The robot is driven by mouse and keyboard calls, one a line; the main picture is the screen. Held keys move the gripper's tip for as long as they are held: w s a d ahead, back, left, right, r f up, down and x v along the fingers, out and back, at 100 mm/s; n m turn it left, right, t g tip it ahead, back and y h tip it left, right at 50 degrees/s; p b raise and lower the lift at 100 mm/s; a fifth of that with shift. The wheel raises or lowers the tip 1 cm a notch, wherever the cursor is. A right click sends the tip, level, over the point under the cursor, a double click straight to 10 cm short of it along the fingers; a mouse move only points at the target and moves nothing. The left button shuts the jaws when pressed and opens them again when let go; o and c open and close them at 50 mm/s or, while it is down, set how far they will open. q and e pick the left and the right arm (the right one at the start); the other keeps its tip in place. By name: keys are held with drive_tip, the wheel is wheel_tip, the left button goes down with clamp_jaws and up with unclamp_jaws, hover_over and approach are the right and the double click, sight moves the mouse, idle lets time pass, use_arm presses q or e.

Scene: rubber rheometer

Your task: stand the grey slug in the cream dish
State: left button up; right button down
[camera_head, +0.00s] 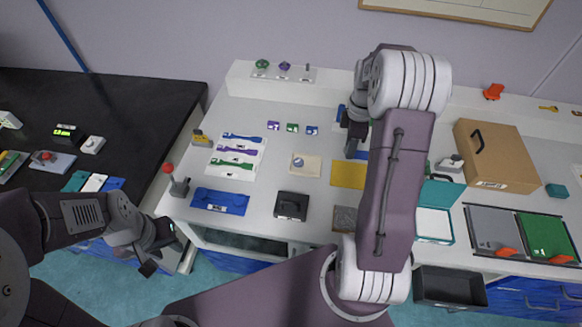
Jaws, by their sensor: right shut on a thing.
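A small round pale dish (298,162) sits on a cream square mat (312,166) in the middle of the white bench. My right gripper (353,148) is to the right of the dish, close to the upper edge of a yellow mat. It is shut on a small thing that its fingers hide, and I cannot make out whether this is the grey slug. I cannot pick out the slug anywhere else for sure. My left gripper (158,252) is low at the left, off the bench's front left corner, apparently open and empty.
A yellow mat (347,175) lies beside the cream mat. A black box (291,206) and a blue tray (220,201) stand in front. A brown case (496,157) and an open teal box (434,224) stand at right. My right arm covers part of the bench.

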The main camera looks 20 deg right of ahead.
drive_tip(key=shift+s+d+f, duration=0.15)
drive_tip(key=shift+d+f, duration=0.1)
drive_tip(key=shift+d, duration=0.05)
drive_tip(key=shift+s+d, duration=0.2)
drive_tip(key=shift+d, duration=0.05)
drive_tip(key=p, duration=0.1)
hover_over(313, 167)
wheel_tip(313, 167, down, 7)
drive_tip(key=shift+w+f, duration=0.1)
drive_tip(key=shift+f+p, duration=0.4)
drive_tip(key=shift+f, duration=1.55)
drive_tip(key=shift+f, duration=0.15)
drive_tip(key=c, duration=1.3)
unclamp_jaws()
